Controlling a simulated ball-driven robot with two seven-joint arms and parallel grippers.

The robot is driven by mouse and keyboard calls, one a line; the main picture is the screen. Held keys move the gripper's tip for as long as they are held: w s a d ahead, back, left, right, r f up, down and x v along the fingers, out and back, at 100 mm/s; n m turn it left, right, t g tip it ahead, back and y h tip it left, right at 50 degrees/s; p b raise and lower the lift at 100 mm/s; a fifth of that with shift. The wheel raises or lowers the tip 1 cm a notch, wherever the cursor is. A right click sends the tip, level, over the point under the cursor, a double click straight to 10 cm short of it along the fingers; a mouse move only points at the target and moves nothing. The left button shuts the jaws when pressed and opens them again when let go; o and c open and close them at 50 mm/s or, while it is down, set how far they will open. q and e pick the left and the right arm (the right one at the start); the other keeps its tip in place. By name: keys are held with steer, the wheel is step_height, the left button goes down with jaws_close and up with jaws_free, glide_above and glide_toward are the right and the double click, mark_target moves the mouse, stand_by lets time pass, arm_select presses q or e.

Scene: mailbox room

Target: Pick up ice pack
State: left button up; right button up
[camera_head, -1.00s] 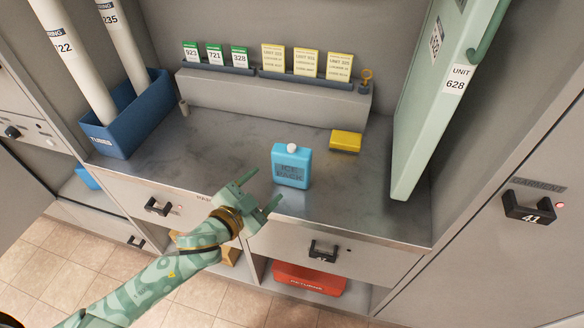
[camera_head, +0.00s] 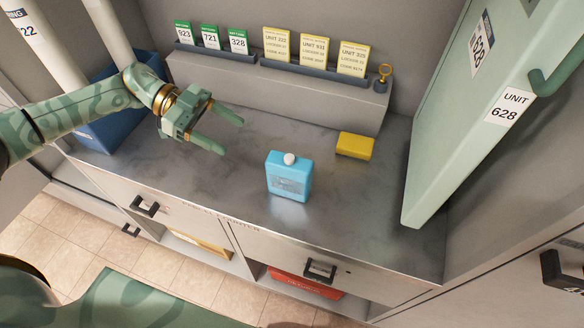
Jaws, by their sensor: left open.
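The ice pack (camera_head: 288,178) is a light blue flat bottle with a white cap. It stands upright on the grey metal counter (camera_head: 225,175), near its front edge. My left gripper (camera_head: 233,137) is open and empty above the counter, to the left of and behind the ice pack, apart from it. Its two fingers point right, toward the space behind the ice pack. My right gripper is not in view.
A yellow block (camera_head: 355,146) lies behind and right of the ice pack. A green door (camera_head: 465,125) marked 628 stands at the right. A blue bin (camera_head: 97,138) with tubes is at the left. A ledge (camera_head: 300,97) with cards runs along the back.

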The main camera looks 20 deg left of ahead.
mark_target(268, 156)
arm_select(q)
steer(key=x, duration=1)
steer(key=shift+s+d+r, duration=0.1)
steer(key=shift+s, duration=0.1)
steer(key=b+x, duration=0.1)
steer(key=x, duration=0.4)
steer(key=shift+s+d+r, duration=0.1)
steer(key=shift+s+d, duration=0.05)
steer(key=shift+d, duration=0.15)
steer(key=c, duration=1.3)
